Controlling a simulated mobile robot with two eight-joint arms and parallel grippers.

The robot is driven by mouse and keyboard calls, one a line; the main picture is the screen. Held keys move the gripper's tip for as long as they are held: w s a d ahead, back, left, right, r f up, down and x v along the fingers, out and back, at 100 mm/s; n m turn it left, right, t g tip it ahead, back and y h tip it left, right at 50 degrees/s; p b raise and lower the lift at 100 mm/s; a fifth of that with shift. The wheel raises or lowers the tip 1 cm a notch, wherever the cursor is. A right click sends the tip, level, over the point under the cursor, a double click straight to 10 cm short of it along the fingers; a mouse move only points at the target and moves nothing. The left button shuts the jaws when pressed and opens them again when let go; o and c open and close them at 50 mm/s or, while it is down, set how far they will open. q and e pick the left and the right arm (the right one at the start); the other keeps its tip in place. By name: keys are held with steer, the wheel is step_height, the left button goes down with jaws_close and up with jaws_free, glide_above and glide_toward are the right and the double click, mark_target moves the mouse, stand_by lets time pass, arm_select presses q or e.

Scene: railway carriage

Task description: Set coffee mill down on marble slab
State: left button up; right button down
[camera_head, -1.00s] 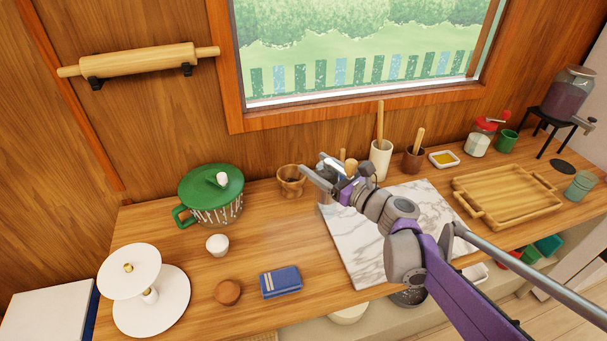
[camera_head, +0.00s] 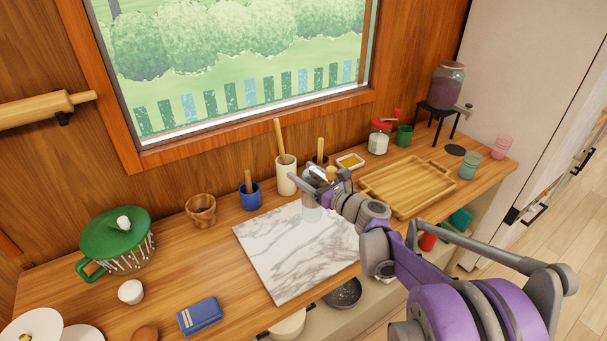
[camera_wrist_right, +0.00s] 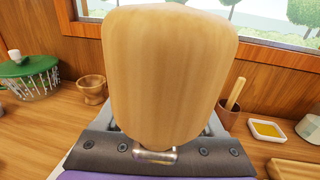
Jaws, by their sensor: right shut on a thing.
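My right gripper (camera_head: 318,179) is shut on the coffee mill (camera_head: 312,208), over the back right part of the marble slab (camera_head: 285,255). The mill's pale lower body shows below the fingers; the gripper covers much of the rest. I cannot tell whether its base touches the slab. In the right wrist view a large wooden part of the mill (camera_wrist_right: 172,75) fills the middle and hides the fingertips. The rest of the white, grey-veined slab is bare. My left gripper is not in view.
Behind the slab stand a blue cup (camera_head: 250,196), a cream crock (camera_head: 286,175) and a brown cup, partly hidden by my gripper. A wooden tray (camera_head: 408,190) lies to the right.

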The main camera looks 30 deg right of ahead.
steer(key=shift+f+b, duration=2.2)
steer(key=shift+f, duration=1.3)
jaws_free()
steer(key=v, duration=1.1)
steer(key=shift+b, duration=0.45)
steer(key=shift+w, duration=0.1)
jaws_close()
